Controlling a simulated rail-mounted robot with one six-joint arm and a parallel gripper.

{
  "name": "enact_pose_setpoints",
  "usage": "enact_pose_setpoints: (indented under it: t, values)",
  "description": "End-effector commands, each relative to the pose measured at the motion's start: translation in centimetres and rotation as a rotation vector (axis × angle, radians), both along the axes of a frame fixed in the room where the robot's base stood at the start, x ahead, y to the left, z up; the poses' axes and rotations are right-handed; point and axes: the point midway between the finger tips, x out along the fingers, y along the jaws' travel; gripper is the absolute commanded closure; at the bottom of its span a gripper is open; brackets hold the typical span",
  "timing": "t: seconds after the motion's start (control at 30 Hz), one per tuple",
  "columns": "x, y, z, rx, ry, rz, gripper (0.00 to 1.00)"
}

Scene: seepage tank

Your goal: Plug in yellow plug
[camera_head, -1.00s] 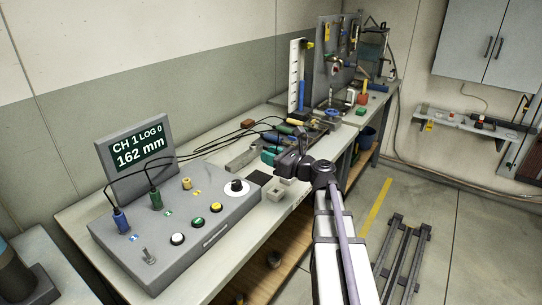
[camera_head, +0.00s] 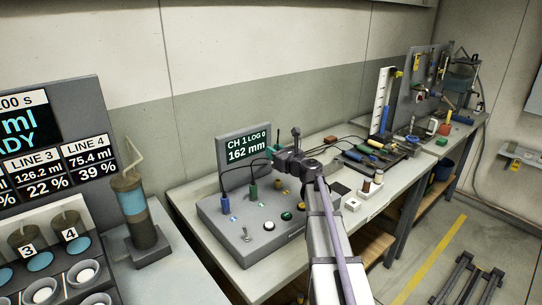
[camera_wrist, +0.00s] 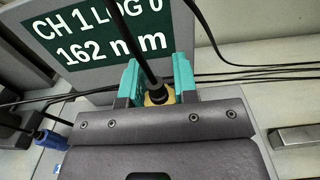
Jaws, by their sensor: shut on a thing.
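My gripper (camera_head: 282,164) is over the back right part of the grey console (camera_head: 270,235). In the wrist view its teal fingers (camera_wrist: 158,82) are shut on the yellow plug (camera_wrist: 157,96), with a black cable rising from it. A small yellow part (camera_head: 279,186) shows on the console just below my gripper; whether it is the plug or its socket, and whether the two meet, I cannot tell. The green plug (camera_head: 252,190) and blue plug (camera_head: 225,203) stand upright in the console to the left. The blue plug also shows in the wrist view (camera_wrist: 52,139).
The console's display (camera_head: 246,149) reads CH 1 LOG 0, 162 mm, and stands close behind my gripper. Black cables cross the bench behind. A toggle switch (camera_head: 246,234) and buttons line the console's front. A cylinder (camera_head: 137,210) stands at left; tools lie at right.

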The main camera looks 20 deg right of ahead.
Motion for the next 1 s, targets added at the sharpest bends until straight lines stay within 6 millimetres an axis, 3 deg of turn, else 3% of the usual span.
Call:
enact_pose_setpoints:
  t: [0.27, 0.7, 1.0]
  values:
    - [0.0, 0.0, -0.5, 0.000, 0.000, 0.001, 0.95]
    - [0.0, 0.0, -5.7, 0.000, 0.000, 0.002, 0.95]
    - [0.0, 0.0, -5.8, 0.000, 0.000, 0.002, 0.95]
